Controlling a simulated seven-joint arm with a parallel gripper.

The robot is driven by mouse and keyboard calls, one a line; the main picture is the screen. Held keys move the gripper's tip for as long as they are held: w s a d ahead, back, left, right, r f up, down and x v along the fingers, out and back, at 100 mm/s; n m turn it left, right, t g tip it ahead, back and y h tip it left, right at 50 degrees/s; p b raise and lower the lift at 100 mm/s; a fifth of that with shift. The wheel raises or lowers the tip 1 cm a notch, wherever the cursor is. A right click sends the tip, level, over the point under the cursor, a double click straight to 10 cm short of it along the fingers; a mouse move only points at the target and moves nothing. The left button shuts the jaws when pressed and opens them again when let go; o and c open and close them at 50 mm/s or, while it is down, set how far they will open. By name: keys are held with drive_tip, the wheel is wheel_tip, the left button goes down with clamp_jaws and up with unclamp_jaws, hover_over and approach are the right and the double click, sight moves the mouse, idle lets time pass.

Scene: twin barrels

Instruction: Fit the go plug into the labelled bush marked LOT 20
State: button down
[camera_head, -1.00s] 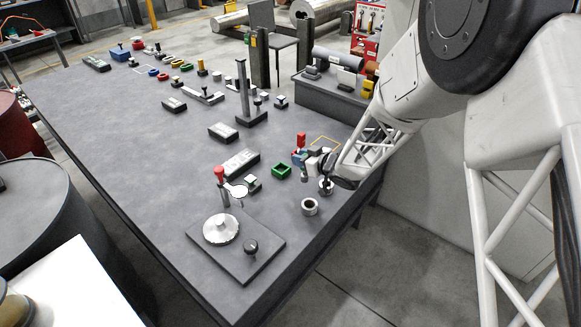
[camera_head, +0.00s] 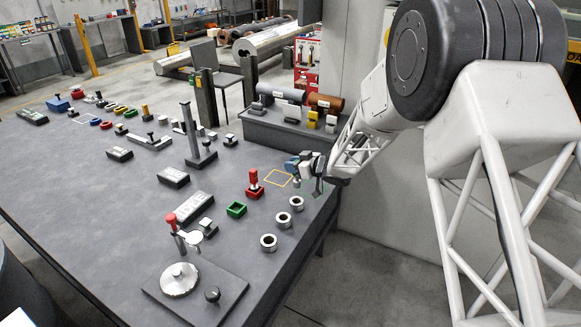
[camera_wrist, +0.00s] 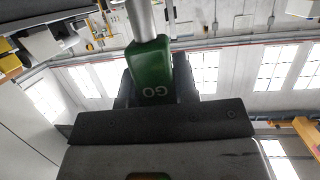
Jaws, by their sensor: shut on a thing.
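The go plug (camera_wrist: 151,62) is in my gripper in the wrist view: a green handle marked GO with a bright metal cylinder beyond it. In the head view my gripper (camera_head: 316,182) is above the right edge of the table, and the plug can hardly be made out there. Three grey metal bushes stand in a row, bores up: a far one (camera_head: 297,197), a middle one (camera_head: 283,213) and a near one (camera_head: 268,236). No LOT marking is readable on any of them. My gripper is beyond the far bush and apart from it.
A green square block (camera_head: 236,209) and a red-handled piece (camera_head: 254,184) stand left of the bushes. A plate with a silver disc (camera_head: 179,280) and black knob is nearest. A raised stand (camera_head: 285,127) holds cylinders behind.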

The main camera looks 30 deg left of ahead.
drive_tip(key=shift+f, duration=0.1)
drive_tip(key=shift+f, duration=2.75)
drive_tip(key=shift+f, duration=2.1)
idle(0.4)
drive_tip(key=c, duration=0.8)
unclamp_jaws()
drive_tip(key=v, duration=0.7)
drive_tip(key=shift+d+r, duration=0.2)
drive_tip(key=shift+d, duration=0.15)
